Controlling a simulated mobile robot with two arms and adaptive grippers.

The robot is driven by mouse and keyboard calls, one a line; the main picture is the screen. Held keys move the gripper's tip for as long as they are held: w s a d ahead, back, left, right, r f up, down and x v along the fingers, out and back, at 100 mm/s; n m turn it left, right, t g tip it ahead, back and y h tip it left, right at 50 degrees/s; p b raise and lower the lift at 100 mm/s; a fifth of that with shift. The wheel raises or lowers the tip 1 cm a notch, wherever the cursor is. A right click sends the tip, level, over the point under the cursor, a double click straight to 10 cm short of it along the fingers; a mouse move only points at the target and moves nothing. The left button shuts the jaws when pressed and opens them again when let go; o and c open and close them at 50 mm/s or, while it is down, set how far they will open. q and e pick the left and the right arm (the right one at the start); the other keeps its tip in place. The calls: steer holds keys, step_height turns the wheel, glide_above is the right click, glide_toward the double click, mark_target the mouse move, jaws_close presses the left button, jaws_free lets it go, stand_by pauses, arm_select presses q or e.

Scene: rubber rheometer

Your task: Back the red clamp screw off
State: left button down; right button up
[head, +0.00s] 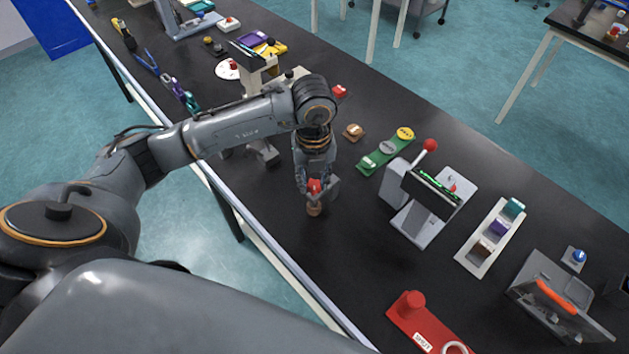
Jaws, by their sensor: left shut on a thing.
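A small red part (314,186), which looks like the red clamp screw, shows between the fingers of my left gripper (316,193). My left arm reaches in from the left and the gripper points down, shut on this part. The fingers hide most of it, so its thread and seat cannot be made out. A small tan piece (314,209) shows just below the fingertips, close to the black bench top (300,260). My right gripper is not in view.
Right of the gripper stand a green plate (379,158) with round pieces, a grey instrument (421,216) with a red-balled lever (429,146), and a white tray (478,265) of coloured blocks. A red plate (425,325) with a knob lies in front. Bare bench lies between.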

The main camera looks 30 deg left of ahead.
arm_select(q)
steer(key=n, duration=0.2)
steer(key=shift+n, duration=0.3)
steer(key=shift+n+p, duration=0.6)
steer(key=shift+n, duration=0.3)
steer(key=n, duration=0.2)
steer(key=shift+n+p, duration=0.3)
steer(key=shift+n, duration=0.1)
steer(key=c, duration=1.1)
jaws_free()
